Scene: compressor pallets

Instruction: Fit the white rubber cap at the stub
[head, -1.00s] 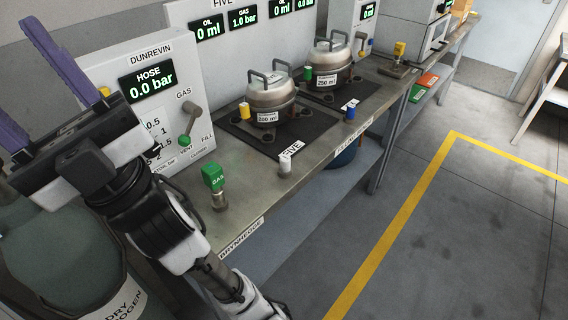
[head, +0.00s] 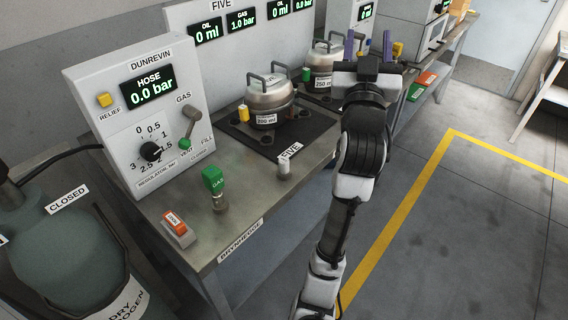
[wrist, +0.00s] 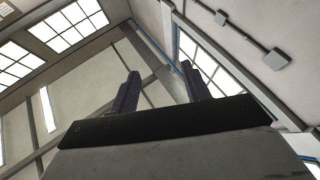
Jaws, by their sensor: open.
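The white rubber cap (head: 284,169) appears as a small white cylinder standing on the bench, in front of the FIVE label. The compressor (head: 268,100) marked 200 ml sits on a black mat behind it, with a yellow cap (head: 243,113) at its left side. I cannot clearly pick out the bare stub. My gripper (head: 367,42) is raised to the right of the cap, apart from it, in front of the farther compressor's right side. In the wrist view my gripper (wrist: 160,70) is open and empty, fingers pointing up at windows and wall.
The farther compressor (head: 322,68) has a green cap.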

